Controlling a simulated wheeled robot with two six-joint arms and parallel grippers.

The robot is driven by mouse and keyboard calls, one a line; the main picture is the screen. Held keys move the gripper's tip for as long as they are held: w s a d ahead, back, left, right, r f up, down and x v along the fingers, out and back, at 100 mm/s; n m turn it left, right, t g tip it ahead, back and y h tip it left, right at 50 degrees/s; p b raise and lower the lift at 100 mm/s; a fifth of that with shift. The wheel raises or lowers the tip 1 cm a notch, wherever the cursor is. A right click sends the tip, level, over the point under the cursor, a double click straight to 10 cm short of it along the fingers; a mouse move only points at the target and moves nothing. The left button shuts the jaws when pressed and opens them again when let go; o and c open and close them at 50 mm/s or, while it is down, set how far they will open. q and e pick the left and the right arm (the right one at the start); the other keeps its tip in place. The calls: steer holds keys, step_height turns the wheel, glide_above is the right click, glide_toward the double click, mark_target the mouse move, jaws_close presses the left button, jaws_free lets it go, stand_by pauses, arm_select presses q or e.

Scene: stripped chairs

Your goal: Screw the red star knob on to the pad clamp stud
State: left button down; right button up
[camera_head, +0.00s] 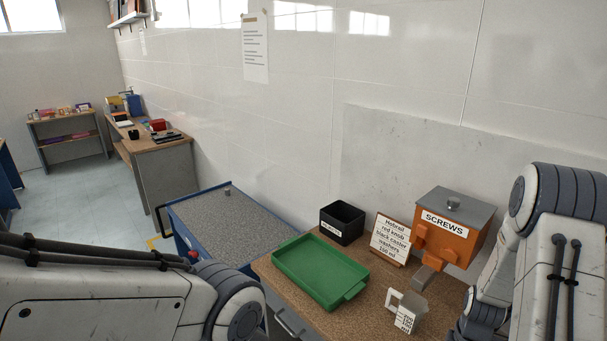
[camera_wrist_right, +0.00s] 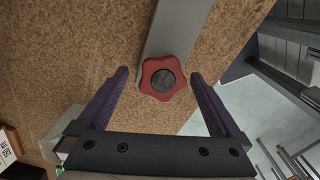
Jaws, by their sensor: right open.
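The red star knob (camera_wrist_right: 163,78) shows in the right wrist view with a dark round centre. It sits at the end of a grey metal bar (camera_wrist_right: 178,28) over a speckled brown board surface. The stud is not clearly visible; I cannot tell whether the dark centre is part of it. My right gripper (camera_wrist_right: 160,76) is open, with its purple fingers on either side of the knob and visible gaps between. In the head view, the right gripper is out of sight beyond my right arm. My left arm shows at lower left, but its gripper is out of the picture.
The brown worktop (camera_head: 292,296) carries a green tray (camera_head: 345,293), a black bin (camera_head: 342,222), a text card (camera_head: 390,240), an orange screws dispenser (camera_head: 447,228) and a small white labelled holder (camera_head: 405,311). A blue cabinet with a grey top (camera_head: 228,225) stands to the left.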

steer(key=n, duration=1.5)
steer(key=shift+p, duration=0.3)
steer(key=n+p, duration=0.1)
steer(key=p, duration=0.4)
steer(key=n+p, duration=0.1)
steer(key=p, duration=0.4)
steer(key=shift+r+n+p, duration=0.35)
steer(key=shift+r+n, duration=0.05)
steer(key=shift+f+p, duration=0.15)
steer(key=shift+p, duration=0.15)
steer(key=shift+f+n, duration=0.15)
steer(key=shift+n, duration=0.15)
steer(key=shift+f, duration=0.15)
jaws_close()
